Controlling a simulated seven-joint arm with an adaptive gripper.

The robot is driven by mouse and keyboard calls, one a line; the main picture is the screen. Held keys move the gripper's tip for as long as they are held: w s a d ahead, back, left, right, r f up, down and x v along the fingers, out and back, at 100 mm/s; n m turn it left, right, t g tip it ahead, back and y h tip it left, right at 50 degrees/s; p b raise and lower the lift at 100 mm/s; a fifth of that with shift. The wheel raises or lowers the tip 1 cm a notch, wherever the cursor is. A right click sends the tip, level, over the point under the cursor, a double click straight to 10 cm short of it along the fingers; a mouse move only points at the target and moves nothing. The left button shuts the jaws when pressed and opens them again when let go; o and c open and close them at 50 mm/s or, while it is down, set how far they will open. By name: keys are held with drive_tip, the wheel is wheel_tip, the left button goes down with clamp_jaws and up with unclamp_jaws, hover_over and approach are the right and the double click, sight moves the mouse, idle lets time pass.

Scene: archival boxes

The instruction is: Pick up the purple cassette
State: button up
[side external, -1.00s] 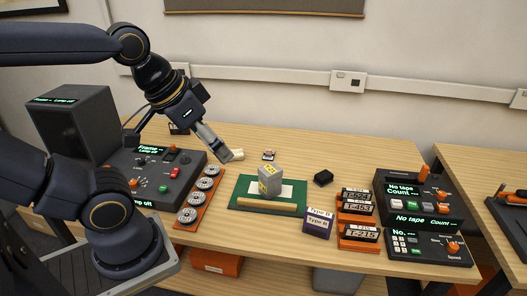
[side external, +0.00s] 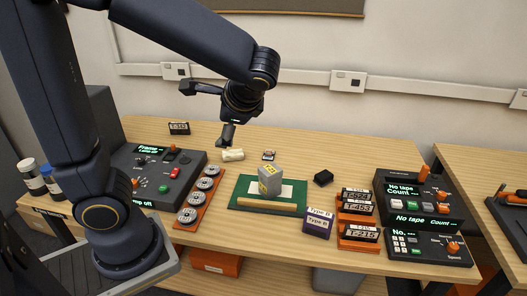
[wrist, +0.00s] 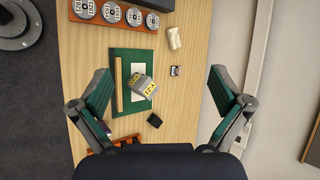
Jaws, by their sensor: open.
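The purple cassette (side external: 317,224) stands near the front edge of the wooden table in the side view, with white "Type II" labels on its top part. It is right of the green mat (side external: 243,203) and left of the orange racks. My gripper (side external: 226,140) is above the back of the table, to the left of the cassette and well apart from it. In the wrist view my gripper (wrist: 159,72) shows two widely spread fingers with nothing between them. In that view the cassette is mostly hidden around the left finger and I cannot make it out clearly.
A grey block with yellow labels (side external: 269,182) and a wooden bar (side external: 267,205) are on the mat. Orange racks (side external: 358,246) hold black cassettes close to the purple one. A black box (side external: 323,178) and a cream roll (side external: 233,155) lie behind. Consoles stand at both sides.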

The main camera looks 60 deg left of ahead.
drive_tip(key=w+d+f+m+t+y, duration=0.65)
drive_tip(key=w+d+f+m, duration=0.5)
drive_tip(key=d, duration=0.25)
drive_tip(key=s+d+f+m+t+h, duration=0.1)
drive_tip(key=d+f+m+t+h, duration=0.2)
drive_tip(key=d+f+m+t, duration=0.45)
drive_tip(key=m+h, duration=0.3)
drive_tip(key=m, duration=0.2)
approach(317, 225)
drive_tip(key=shift+t, duration=0.4)
drive_tip(key=x, duration=0.6)
drive_tip(key=shift+s+a+f, duration=0.15)
drive_tip(key=shift+a, duration=0.05)
drive_tip(key=x, duration=0.5)
drive_tip(key=shift+f, duration=0.1)
drive_tip(key=shift+d, duration=0.1)
drive_tip(key=c, duration=1.1)
